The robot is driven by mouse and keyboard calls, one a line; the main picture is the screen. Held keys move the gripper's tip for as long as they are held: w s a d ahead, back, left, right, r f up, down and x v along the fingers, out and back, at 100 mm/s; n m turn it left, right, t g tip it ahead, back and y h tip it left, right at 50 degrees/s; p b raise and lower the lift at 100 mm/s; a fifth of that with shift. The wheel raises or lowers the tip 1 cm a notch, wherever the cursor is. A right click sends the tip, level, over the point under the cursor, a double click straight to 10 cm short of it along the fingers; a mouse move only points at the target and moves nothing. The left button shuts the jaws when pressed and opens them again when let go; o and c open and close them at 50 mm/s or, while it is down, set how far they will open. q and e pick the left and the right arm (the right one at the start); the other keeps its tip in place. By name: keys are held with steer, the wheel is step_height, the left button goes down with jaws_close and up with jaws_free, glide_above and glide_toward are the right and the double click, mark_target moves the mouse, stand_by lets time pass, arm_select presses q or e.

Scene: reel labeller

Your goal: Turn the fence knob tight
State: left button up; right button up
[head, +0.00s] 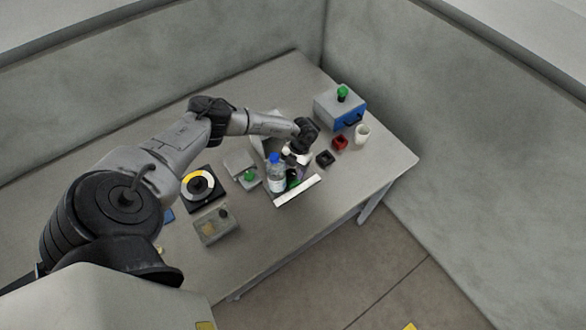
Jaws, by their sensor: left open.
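My left arm reaches in from the left, and its dark left gripper (298,148) points down over the middle of the table. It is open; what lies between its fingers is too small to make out. Just below it are a blue-capped bottle (276,180), a dark green part (293,180) and a long white strip (298,190). A grey block with a green knob (250,174) stands to the left of the bottle. I cannot tell for certain which part is the fence knob; it may be partly hidden by the gripper. My right gripper is not in view.
A black plate with a yellow and white reel (198,186) and a grey box (216,227) lie left. A blue and grey box with a green top knob (341,108), a white cup (362,133), a red box (340,142) and a dark box (325,158) stand right. The table's front right is clear.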

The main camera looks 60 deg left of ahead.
arm_select(q)
steer(key=c, duration=0.9)
steer(key=shift+d+f+m+y+b, duration=0.15)
steer(key=shift+m+y+b, duration=0.2)
steer(key=shift+m, duration=0.65)
steer(key=m+y, duration=0.1)
steer(key=m, duration=0.1)
steer(key=shift+m+g, duration=0.3)
steer(key=shift+m, duration=0.1)
steer(key=o, duration=0.9)
steer(key=shift+w+r, duration=0.1)
steer(key=shift+r, duration=0.1)
